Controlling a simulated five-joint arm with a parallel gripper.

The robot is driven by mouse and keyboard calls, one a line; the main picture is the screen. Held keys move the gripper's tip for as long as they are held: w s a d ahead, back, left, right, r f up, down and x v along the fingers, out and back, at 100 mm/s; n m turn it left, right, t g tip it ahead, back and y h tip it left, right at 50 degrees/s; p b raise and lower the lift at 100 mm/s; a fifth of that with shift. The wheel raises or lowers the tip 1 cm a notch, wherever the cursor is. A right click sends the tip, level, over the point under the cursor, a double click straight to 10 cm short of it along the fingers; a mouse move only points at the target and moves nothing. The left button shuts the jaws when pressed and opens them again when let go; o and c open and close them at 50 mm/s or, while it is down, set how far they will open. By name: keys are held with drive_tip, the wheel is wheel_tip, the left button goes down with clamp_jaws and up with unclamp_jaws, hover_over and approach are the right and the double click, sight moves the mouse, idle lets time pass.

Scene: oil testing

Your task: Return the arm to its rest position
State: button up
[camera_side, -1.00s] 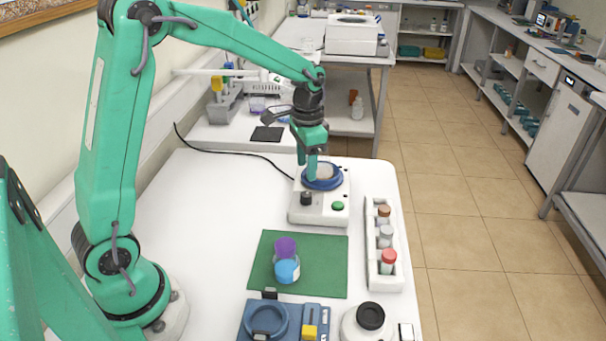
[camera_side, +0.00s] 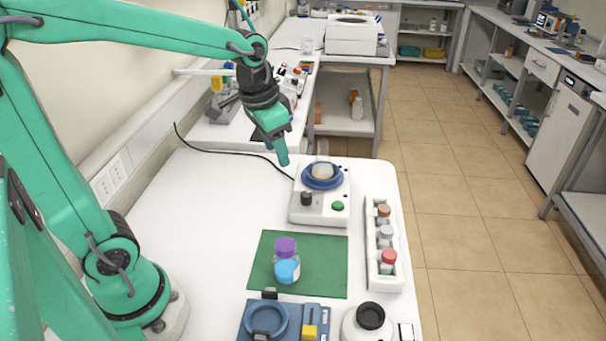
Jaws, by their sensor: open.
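My green arm reaches over the left part of the white table (camera_side: 195,225). My gripper (camera_side: 281,158) hangs tilted in the air above the table, to the left of the white mixing device (camera_side: 320,208) and apart from it. Its jaws are seen nearly edge-on, with nothing visible between them. The device has a blue round top (camera_side: 323,177) with a pale round piece on it, a black knob and a green button (camera_side: 338,206).
A white rack (camera_side: 383,272) holds capped vials. A blue device (camera_side: 290,318) and a black-capped jar (camera_side: 368,322) stand in front. The table's left middle is clear.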

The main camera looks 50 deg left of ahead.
drive_tip(key=s+d+r+n+t, duration=0.1)
drive_tip(key=s+n+t, duration=0.1)
drive_tip(key=s, duration=0.9)
drive_tip(key=shift+s+d+r+t, duration=0.15)
drive_tip(key=shift+d+r+t, duration=0.15)
drive_tip(key=shift+t, duration=0.2)
idle(0.4)
